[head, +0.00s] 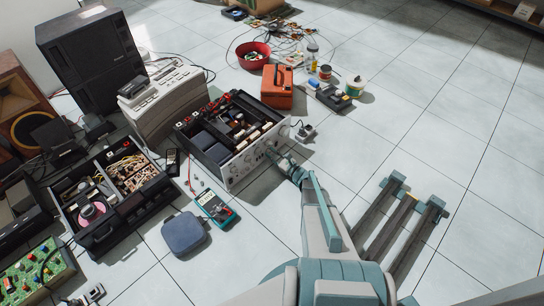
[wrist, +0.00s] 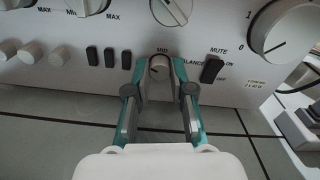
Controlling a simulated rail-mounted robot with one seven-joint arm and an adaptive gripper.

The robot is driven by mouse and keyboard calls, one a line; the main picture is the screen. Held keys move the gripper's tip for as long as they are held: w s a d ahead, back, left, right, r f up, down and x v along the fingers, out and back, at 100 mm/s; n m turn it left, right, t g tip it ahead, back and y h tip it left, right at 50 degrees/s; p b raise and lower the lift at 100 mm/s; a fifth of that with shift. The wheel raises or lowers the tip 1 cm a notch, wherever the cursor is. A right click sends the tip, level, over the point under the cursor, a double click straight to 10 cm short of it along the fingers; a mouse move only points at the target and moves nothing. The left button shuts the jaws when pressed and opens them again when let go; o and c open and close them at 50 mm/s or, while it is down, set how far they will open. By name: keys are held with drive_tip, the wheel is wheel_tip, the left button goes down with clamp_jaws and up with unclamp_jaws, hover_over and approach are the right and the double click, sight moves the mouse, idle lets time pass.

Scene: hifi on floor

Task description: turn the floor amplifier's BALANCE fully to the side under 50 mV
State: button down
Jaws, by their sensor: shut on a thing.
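The floor amplifier (head: 246,163) stands open-topped in the middle of the head view, its silver front panel facing my arm. My gripper (head: 284,162) is at that panel. In the wrist view my gripper (wrist: 159,74) has its two teal fingers on either side of the small BALANCE knob (wrist: 160,66), shut on it. The BALANCE label (wrist: 192,63) is partly covered by the right finger. MID is printed above the knob. A small printed label (wrist: 257,82) sits at the panel's right; its text is too small to read surely. The knob's exact angle is hard to tell.
The black MUTE switch (wrist: 212,69) is close to the right finger. A large knob (wrist: 282,28) is further right, and black buttons (wrist: 109,56) are to the left. A multimeter (head: 216,208) and a blue-grey pouch (head: 185,235) lie on the floor. Bare tiles (head: 400,110) are on the right.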

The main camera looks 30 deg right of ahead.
drive_tip(key=n+b, duration=0.2)
drive_tip(key=n, duration=0.1)
drive_tip(key=shift+f+n, duration=0.1)
drive_tip(key=shift+n, duration=0.3)
drive_tip(key=n+b, duration=0.3)
drive_tip(key=shift+n, duration=0.3)
drive_tip(key=n+b, duration=0.1)
drive_tip(key=n, duration=0.1)
drive_tip(key=shift+n+b, duration=0.3)
drive_tip(key=shift+b, duration=0.1)
drive_tip(key=shift+d+n+b, duration=0.1)
drive_tip(key=shift+n+b, duration=0.5)
drive_tip(key=shift+n, duration=1.1)
drive_tip(key=shift+r, duration=0.2)
drive_tip(key=c, duration=1)
unclamp_jaws()
drive_tip(key=shift+s, duration=0.1)
